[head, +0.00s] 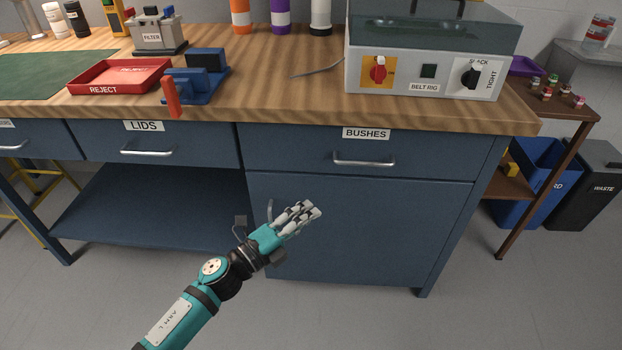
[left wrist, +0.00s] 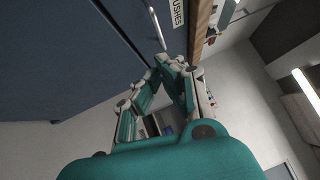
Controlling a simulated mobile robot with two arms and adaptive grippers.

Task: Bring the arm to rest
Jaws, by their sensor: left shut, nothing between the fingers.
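My left gripper (head: 308,211) is in front of the blue cabinet under the workbench, below the BUSHES drawer (head: 340,152). Its fingers are closed together and hold nothing. In the left wrist view the fingertips (left wrist: 175,62) meet, with the drawer handle and the BUSHES label beyond them. The arm comes in from the lower left and hangs free of the bench top. My right gripper is in neither view.
The wooden bench top (head: 262,92) carries a red REJECT tray (head: 88,89), a blue fixture (head: 205,88) and the belt rig (head: 422,78). Bins (head: 590,190) stand at the right.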

